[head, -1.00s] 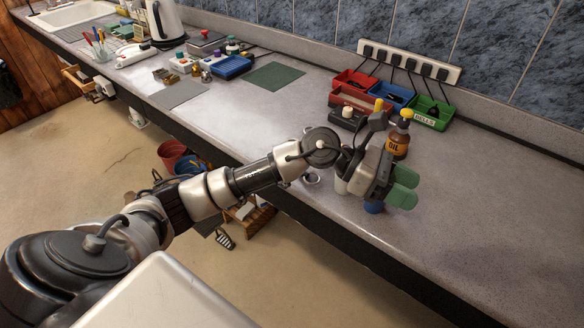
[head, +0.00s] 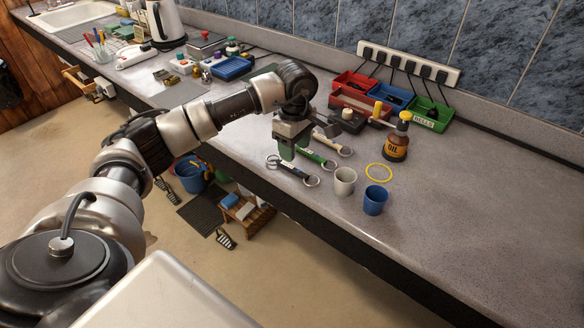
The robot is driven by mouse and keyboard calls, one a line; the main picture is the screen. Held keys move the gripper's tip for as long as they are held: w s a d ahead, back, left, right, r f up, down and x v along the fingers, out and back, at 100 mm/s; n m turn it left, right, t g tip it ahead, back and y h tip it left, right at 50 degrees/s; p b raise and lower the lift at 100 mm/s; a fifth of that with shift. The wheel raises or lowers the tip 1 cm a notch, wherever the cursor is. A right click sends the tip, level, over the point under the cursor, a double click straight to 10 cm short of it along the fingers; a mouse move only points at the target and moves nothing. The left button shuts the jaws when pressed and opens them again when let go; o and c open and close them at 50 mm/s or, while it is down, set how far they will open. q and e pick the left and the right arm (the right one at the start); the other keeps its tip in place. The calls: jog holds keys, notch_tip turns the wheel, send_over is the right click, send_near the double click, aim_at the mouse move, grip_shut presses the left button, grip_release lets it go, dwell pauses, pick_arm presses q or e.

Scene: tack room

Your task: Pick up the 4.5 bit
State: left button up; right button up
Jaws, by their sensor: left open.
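Several bits with ring ends lie side by side on the counter (head: 440,210): one with a pale middle (head: 332,144), one with a green middle (head: 318,160) and a dark one (head: 295,171) nearest the front edge. I cannot read any size on them, so I cannot tell which is the 4.5 bit. My left gripper (head: 288,149) points down with green fingertips, open, over the left ends of the bits. It hides part of them, and I cannot tell if it touches any. My right gripper is not in view.
A white cup (head: 344,181), a blue cup (head: 375,200) and a yellow ring (head: 379,173) stand or lie right of the bits. Behind are an oil bottle (head: 397,142), red, blue and green bins (head: 433,118) and a power strip (head: 409,63). The right counter is clear.

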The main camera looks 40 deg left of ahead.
aim_at(291, 166)
pick_arm(q)
jog(key=f, duration=0.1)
jog(key=f+p, duration=0.1)
jog(key=f, duration=0.1)
jog(key=s+f+p, duration=0.1)
jog(key=f, duration=0.1)
jog(key=shift+a+f, duration=0.25)
jog(key=shift+a, duration=0.05)
jog(key=shift+w+f, duration=0.15)
grip_shut()
